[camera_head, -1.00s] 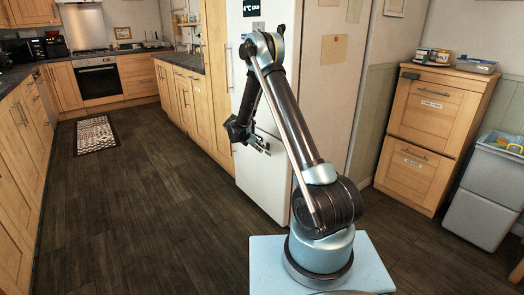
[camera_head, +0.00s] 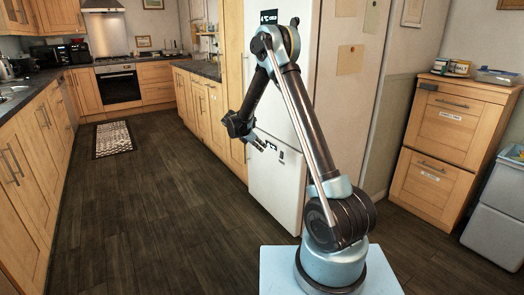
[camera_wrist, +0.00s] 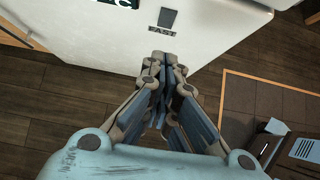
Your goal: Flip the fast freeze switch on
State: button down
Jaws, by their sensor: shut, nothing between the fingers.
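The white fridge-freezer (camera_head: 277,184) stands behind my arm. In the wrist view, its white front (camera_wrist: 88,50) runs across the top. A small dark grey rectangular switch (camera_wrist: 168,18) is on it, above a label reading FAST (camera_wrist: 161,30). Whether the switch is on or off I cannot tell. My gripper (camera_wrist: 163,56) is shut and empty. In the wrist view its fingertips show just below the FAST label, and contact with the front is not visible. In the head view my gripper (camera_head: 262,147) shows by the fridge's left part.
A black temperature display (camera_head: 268,17) is high on the fridge, and part of a black panel (camera_wrist: 123,3) shows left of the switch. Wooden drawers (camera_head: 441,140) and grey bins (camera_head: 495,222) stand to the right.

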aim_at(281, 155)
jog(key=shift+s+a+f+y, duration=0.25)
jog(key=shift+f+y, duration=0.15)
jog(key=shift+f, duration=0.1)
jog(key=d+r+x, duration=0.1)
jog(key=d+x, duration=0.1)
jog(key=x, duration=1.1)
jog(key=shift+w+r, duration=0.3)
jog(key=shift+w, duration=0.1)
jog(key=shift+a, duration=0.1)
